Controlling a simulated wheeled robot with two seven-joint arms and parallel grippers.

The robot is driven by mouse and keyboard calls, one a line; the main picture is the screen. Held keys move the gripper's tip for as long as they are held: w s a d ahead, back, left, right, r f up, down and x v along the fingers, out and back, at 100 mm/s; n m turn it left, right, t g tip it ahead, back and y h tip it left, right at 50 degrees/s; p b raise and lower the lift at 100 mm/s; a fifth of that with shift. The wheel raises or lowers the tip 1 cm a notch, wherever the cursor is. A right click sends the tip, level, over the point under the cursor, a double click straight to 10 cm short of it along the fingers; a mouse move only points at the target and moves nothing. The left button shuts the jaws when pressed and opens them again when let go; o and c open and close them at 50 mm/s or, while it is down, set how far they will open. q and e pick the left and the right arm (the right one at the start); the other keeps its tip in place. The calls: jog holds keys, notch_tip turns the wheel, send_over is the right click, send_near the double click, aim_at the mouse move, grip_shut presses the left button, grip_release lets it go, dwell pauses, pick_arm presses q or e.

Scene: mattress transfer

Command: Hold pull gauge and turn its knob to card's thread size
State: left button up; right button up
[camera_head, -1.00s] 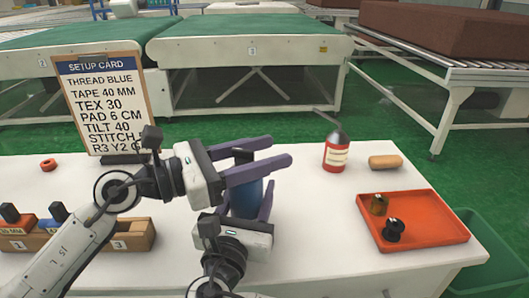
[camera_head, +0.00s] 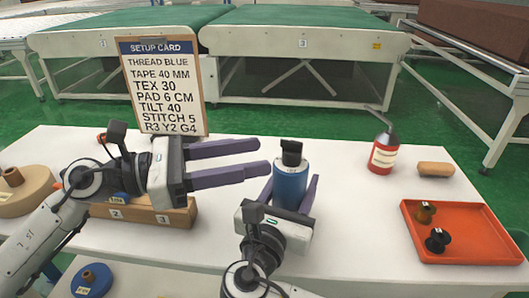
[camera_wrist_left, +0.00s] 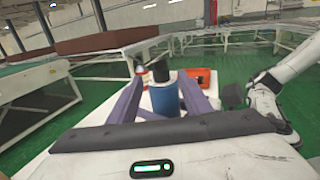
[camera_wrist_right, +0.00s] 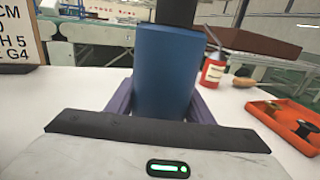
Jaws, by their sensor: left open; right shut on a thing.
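The pull gauge (camera_head: 290,182) is a blue cylinder with a black knob (camera_head: 291,151) on top, upright at the table's middle. My right gripper (camera_head: 297,196) is shut on its blue body, a purple finger on each side; the right wrist view shows the body (camera_wrist_right: 165,75) up close. My left gripper (camera_head: 228,162) is open and empty, to the left of the knob with its fingers pointing toward it. In the left wrist view the knob (camera_wrist_left: 160,70) lies between the fingers, beyond their tips. The setup card (camera_head: 162,88) stands upright and reads "TEX 30".
A wooden block (camera_head: 150,217) with numbered slots is behind my left arm. Bare table lies between gauge and tray.

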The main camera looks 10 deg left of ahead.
jog(key=shift+r, duration=0.1)
jog(key=o, duration=1.6)
jog(key=shift+o, duration=0.2)
